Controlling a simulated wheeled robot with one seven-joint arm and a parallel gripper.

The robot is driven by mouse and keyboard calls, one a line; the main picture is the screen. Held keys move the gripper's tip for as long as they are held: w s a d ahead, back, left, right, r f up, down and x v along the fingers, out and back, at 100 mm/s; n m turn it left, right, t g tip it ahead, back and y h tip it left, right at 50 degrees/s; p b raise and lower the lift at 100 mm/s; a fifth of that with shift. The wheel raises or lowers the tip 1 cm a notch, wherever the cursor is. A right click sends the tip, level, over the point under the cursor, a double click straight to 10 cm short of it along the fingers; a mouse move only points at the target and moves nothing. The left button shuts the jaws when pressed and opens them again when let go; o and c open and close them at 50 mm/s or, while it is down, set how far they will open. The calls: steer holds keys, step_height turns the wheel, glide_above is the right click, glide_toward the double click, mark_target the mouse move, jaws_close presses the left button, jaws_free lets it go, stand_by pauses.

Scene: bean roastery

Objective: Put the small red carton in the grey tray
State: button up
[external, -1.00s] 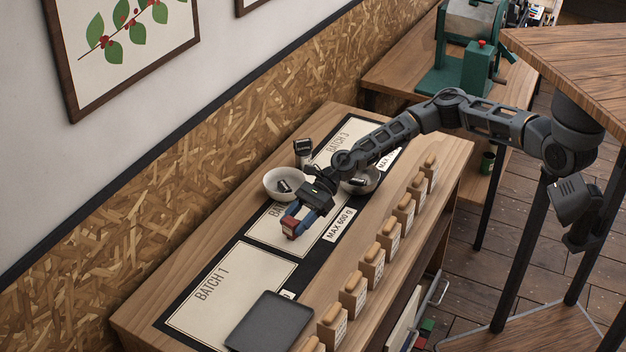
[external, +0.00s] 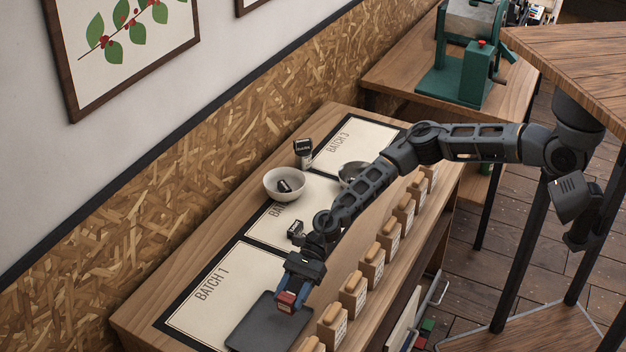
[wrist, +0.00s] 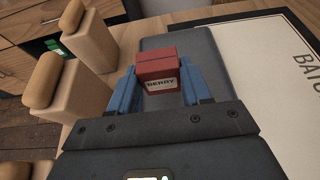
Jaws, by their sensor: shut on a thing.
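The small red carton (external: 288,298) is held between the blue fingers of my gripper (external: 291,296), which is shut on it. In the wrist view the carton (wrist: 158,72) shows a white label reading "BERRY", with a blue finger of my gripper (wrist: 160,84) on each side. The dark grey tray (external: 262,325) lies flat at the front of the counter, partly over the BATCH 1 panel. In the wrist view the tray (wrist: 205,60) is behind and below the carton. The carton appears over the tray; I cannot tell how high. No other thing shows on the tray.
A row of wooden blocks with rounded tops (external: 352,293) lines the counter's right edge, close to the tray. A white bowl (external: 284,184) holding a dark item stands farther back. A dark labelled item (external: 303,152) is behind it. The BATCH 1 panel (external: 215,292) is mostly clear.

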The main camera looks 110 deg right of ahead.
mark_target(290, 321)
steer(key=shift+x, duration=0.8)
steer(key=shift+s+a+f, duration=0.1)
steer(key=shift+f, duration=2)
steer(key=shift+f, duration=0.1)
steer(key=shift+f, duration=0.1)
steer(key=o, duration=1)
steer(key=shift+o, duration=0.2)
steer(key=shift+r, duration=0.2)
steer(key=shift+s+r, duration=0.1)
steer(key=v, duration=1.2)
